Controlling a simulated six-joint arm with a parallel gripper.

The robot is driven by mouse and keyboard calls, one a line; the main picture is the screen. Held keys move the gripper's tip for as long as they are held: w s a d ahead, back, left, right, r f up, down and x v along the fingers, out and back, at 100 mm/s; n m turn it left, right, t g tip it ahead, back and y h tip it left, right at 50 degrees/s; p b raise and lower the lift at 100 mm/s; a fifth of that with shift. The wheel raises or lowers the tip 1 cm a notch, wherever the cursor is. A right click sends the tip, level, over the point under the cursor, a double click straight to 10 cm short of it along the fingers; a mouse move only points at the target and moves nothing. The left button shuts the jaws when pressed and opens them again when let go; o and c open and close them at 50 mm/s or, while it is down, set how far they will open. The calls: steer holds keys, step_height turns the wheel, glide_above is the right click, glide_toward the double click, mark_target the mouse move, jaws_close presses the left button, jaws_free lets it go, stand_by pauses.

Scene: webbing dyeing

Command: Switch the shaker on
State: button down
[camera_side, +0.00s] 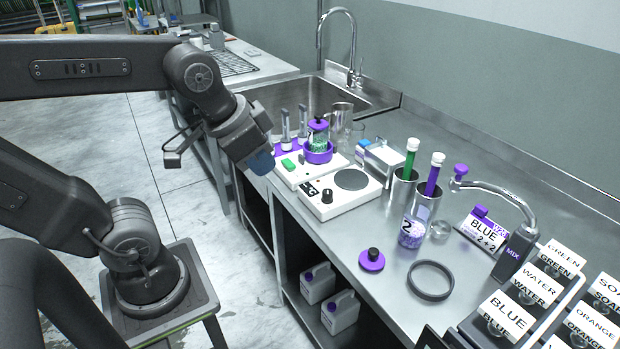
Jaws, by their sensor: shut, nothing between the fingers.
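The shaker (290,177) is a low white unit near the front edge of the steel counter, below the sink. A green switch (288,164) sits on its front left part; I cannot tell its position. A purple holder (318,156) on the shaker carries a glass vessel (319,138) with green contents and a purple cap. My gripper (263,163) is shut and empty. It points down, just left of the green switch in the picture, and appears apart from it. Its fingers are mostly hidden behind its dark blue end.
A white hotplate (345,193) with a black knob stands right of the shaker. A black ring (430,280) and a purple lid (372,260) lie near the front. The sink (300,100) is behind.

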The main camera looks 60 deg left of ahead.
steer(key=w+a+r+m+g, duration=0.1)
steer(key=w+a+r+m, duration=0.1)
steer(key=w+a+m, duration=0.4)
steer(key=m+g, duration=0.4)
steer(key=m, duration=0.7)
glide_above(287, 160)
step_height(287, 160, down, 8)
step_height(287, 160, down, 14)
steer(key=shift+r, duration=0.1)
